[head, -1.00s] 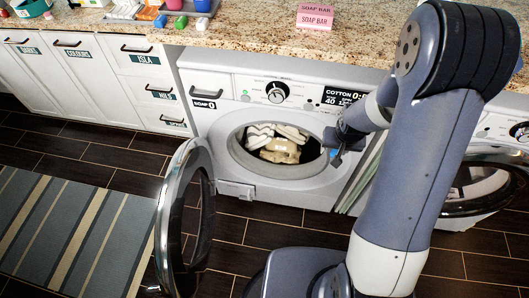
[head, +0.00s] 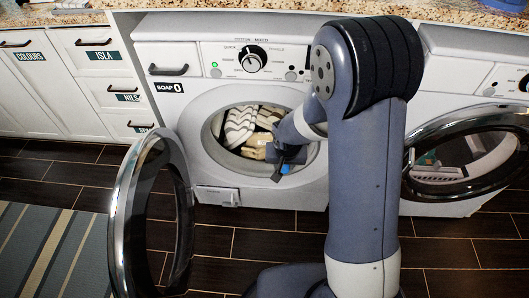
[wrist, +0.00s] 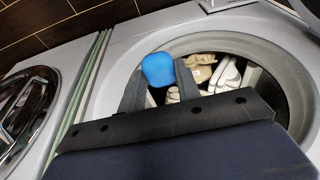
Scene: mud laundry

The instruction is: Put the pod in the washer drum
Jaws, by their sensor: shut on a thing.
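The washer (head: 190,60) stands in front of me with its round door (head: 118,215) swung open to the left. Its drum (head: 219,126) holds cream and striped laundry (head: 240,124). My gripper (head: 286,163) is at the lower right of the drum opening and hides part of it. It is shut on the blue pod (wrist: 158,68), which sits between the fingertips in the wrist view. In the wrist view the pod overlaps the drum's rim (wrist: 205,47), with laundry behind it. I cannot tell whether the pod is inside the opening or just in front of it.
A second machine (head: 450,65) stands at right with its round door (head: 412,150) open. White labelled cabinets (head: 60,85) are at left, and a granite counter (head: 200,17) runs above. A striped rug (head: 45,250) lies on the dark tiled floor.

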